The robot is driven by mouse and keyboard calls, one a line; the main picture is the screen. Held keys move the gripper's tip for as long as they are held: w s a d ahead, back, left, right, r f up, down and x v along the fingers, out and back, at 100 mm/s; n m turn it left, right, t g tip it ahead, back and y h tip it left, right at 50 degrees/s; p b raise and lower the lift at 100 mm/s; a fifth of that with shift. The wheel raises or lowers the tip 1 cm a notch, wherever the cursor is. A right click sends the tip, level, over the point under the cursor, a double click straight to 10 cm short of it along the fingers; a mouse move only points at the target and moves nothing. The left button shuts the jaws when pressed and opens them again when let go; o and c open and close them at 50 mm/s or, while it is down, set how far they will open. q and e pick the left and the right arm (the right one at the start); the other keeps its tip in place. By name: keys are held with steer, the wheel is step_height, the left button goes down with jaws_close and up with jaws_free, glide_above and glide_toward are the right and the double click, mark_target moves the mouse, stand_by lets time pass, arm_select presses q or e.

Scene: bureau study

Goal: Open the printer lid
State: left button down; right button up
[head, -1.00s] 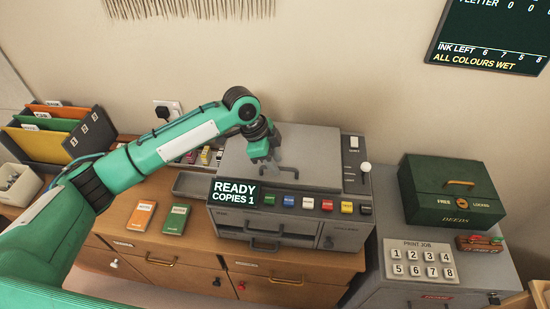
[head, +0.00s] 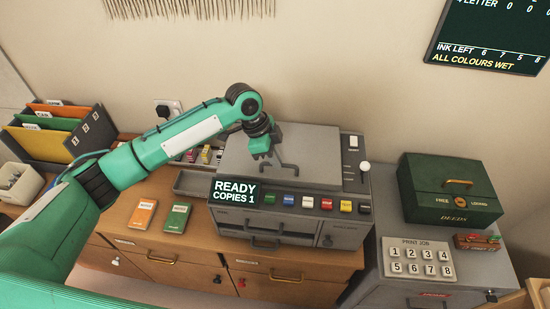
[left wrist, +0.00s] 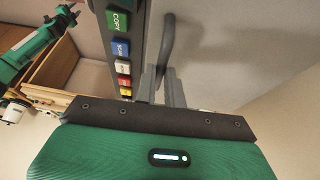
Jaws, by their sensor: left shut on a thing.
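The grey printer (head: 356,186) stands on the wooden cabinet, with its flat grey lid (head: 312,146) on top. The lid looks down or nearly down; I cannot tell whether it is slightly raised. A dark bar handle (head: 296,167) sits toward the lid's front. My left gripper (head: 268,156) is over the lid at the handle's left end. In the left wrist view the curved handle (left wrist: 167,38) runs between the two fingers of my left gripper (left wrist: 161,85), which is shut on it.
A row of coloured buttons (head: 308,202) and a READY display (head: 235,191) line the printer's front. A white-knobbed lever (head: 365,166) is at its right. A green deeds box (head: 448,207) and a print-job keypad (head: 418,256) stand further right. Two ink packs (head: 160,216) lie left.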

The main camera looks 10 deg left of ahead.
arm_select(q)
steer(key=w+r+p, duration=0.5)
steer(key=w+r, duration=0.2)
steer(key=r, duration=0.4)
steer(key=shift+a+r+g, duration=0.15)
steer(key=shift+r+g, duration=0.15)
